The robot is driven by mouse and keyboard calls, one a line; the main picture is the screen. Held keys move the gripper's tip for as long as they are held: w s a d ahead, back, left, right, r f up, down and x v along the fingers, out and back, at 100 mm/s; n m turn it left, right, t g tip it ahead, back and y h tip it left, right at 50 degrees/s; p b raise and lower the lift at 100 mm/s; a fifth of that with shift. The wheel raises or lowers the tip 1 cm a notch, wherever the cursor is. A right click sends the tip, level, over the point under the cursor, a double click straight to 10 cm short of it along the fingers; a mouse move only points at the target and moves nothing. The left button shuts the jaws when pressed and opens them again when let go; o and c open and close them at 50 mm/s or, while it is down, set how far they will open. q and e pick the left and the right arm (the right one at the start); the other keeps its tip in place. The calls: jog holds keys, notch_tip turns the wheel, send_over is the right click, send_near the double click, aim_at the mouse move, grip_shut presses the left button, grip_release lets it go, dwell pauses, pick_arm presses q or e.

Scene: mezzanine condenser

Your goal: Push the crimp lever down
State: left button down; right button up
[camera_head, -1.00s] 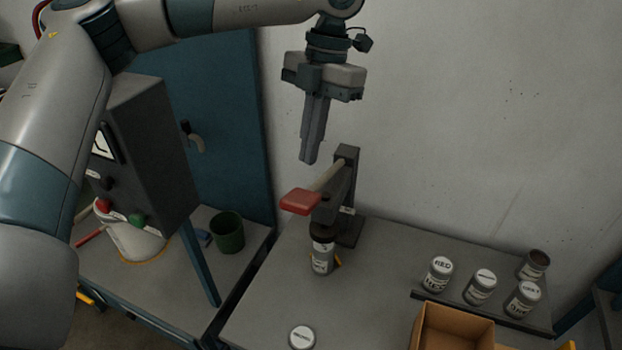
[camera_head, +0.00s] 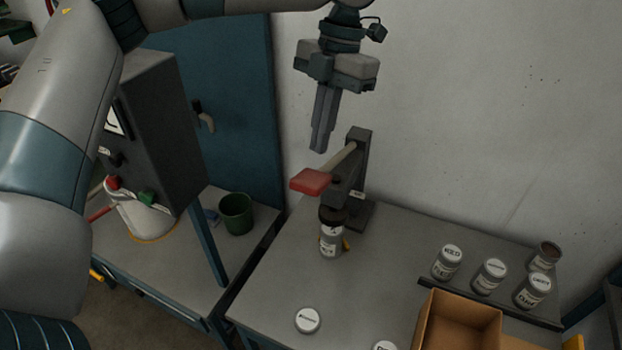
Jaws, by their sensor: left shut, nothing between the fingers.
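The crimp lever has a red handle pad (camera_head: 310,181) at the end of a pale bar, which runs back to a dark press post (camera_head: 358,170). The bar slopes up towards the post. A labelled vial (camera_head: 331,240) stands upright under the press head. My left gripper (camera_head: 318,150) points down, shut and empty, with its fingertips above and slightly right of the red pad. It looks apart from the lever. My right gripper is out of view.
Several capped vials (camera_head: 490,274) stand on a dark strip at the right, in front of the wall. An open cardboard box (camera_head: 459,325) is at the front. A white-capped vial (camera_head: 307,320) stands at the front left. A control box (camera_head: 160,130) and a green cup (camera_head: 236,213) are left.

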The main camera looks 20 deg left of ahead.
aim_at(316, 175)
pick_arm(q)
jog(key=b+x, duration=0.1)
jog(key=x, duration=0.2)
jog(key=shift+f, duration=0.4)
jog(key=shift+s+f, duration=0.1)
jog(key=shift+f, duration=0.25)
jog(key=b+x, duration=0.2)
jog(key=w+b+x, duration=0.1)
jog(key=b+x, duration=0.1)
jog(key=shift+d+f+b, duration=0.1)
jog(key=shift+f+b, duration=0.2)
jog(key=shift+f, duration=0.05)
jog(key=shift+r, duration=0.1)
